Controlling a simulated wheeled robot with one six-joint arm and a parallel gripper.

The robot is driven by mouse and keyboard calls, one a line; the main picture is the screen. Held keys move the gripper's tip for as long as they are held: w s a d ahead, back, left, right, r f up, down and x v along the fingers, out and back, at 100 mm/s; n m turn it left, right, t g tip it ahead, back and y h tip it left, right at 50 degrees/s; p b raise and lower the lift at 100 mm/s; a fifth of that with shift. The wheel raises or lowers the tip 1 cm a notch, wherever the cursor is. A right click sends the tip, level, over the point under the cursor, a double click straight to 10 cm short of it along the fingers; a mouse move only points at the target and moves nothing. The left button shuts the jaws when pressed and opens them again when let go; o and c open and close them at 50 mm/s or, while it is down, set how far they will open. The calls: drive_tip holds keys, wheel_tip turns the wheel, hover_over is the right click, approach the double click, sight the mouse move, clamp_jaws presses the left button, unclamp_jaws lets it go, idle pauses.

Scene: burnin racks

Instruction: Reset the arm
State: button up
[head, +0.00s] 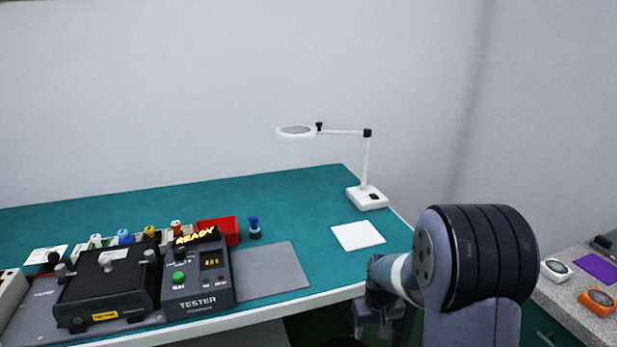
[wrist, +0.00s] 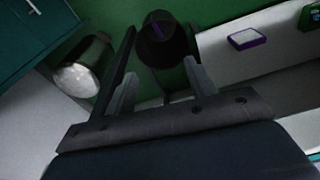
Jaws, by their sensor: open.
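My arm shows at the lower right of the head view, folded in front of the bench's right end. My gripper (wrist: 158,55) shows in the wrist view with its two fingers apart and nothing between them. It points down toward the green floor, with a dark round bin (wrist: 165,42) beyond the fingers. In the head view the fingers cannot be made out clearly behind and below the arm links.
The teal bench (head: 290,195) carries a black tester (head: 197,280) reading READY, a black box (head: 107,287), a red bin (head: 219,229) and a magnifier lamp (head: 366,197). A side counter (head: 570,300) stands right. A metallic container (wrist: 82,68) is left of the fingers.

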wheel_tip(320, 180, up, 10)
drive_tip(key=s+m+p, duration=0.1)
drive_tip(key=s+p, duration=0.1)
drive_tip(key=p, duration=0.6)
drive_tip(key=shift+s+f+p, duration=0.15)
drive_tip(key=shift+s+p, duration=0.2)
drive_tip(key=shift+s, duration=0.1)
